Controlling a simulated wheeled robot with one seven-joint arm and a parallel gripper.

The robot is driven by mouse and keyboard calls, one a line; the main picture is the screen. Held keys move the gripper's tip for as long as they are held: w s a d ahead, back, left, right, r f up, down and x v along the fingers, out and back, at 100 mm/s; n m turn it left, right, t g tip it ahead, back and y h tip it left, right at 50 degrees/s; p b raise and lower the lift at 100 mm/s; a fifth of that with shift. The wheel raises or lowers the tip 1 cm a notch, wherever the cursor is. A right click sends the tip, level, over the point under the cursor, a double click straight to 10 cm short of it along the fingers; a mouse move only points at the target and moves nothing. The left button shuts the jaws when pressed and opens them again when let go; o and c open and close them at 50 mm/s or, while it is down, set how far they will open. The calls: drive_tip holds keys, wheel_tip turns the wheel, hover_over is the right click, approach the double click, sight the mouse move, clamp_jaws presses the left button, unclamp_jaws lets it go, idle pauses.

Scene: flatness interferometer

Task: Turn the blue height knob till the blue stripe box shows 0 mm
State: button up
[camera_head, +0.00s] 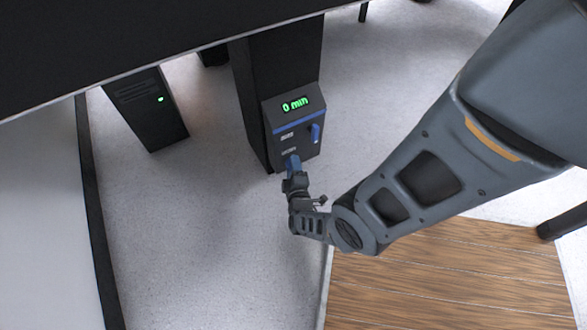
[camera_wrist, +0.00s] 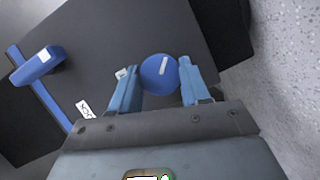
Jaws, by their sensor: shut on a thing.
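The round blue knob (camera_wrist: 160,72), with a white pointer line, sits low on the box's front face in the wrist view. My gripper (camera_wrist: 162,83) has one blue finger on each side of the knob and is shut on it. In the head view, my gripper (camera_head: 291,165) reaches the lower front of the box, and its fingers hide the knob.
A blue lever-like handle (camera_head: 315,132) juts from the same front face, right of the gripper; it also shows in the wrist view (camera_wrist: 38,66). A black computer case (camera_head: 147,108) with a green light stands to the left. A dark tabletop edge (camera_head: 190,48) crosses above. Floor in front is clear.

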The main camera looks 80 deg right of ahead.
drive_tip(key=shift+n, duration=0.5)
drive_tip(key=o, duration=1)
drive_tip(key=shift+o, duration=0.2)
drive_tip(key=f+p+v, duration=0.1)
drive_tip(key=p+v, duration=0.1)
drive_tip(key=v, duration=0.5)
drive_tip(key=shift+a+r, duration=0.35)
drive_tip(key=shift+a, duration=0.05)
drive_tip(key=shift+s, duration=0.15)
idle(0.7)
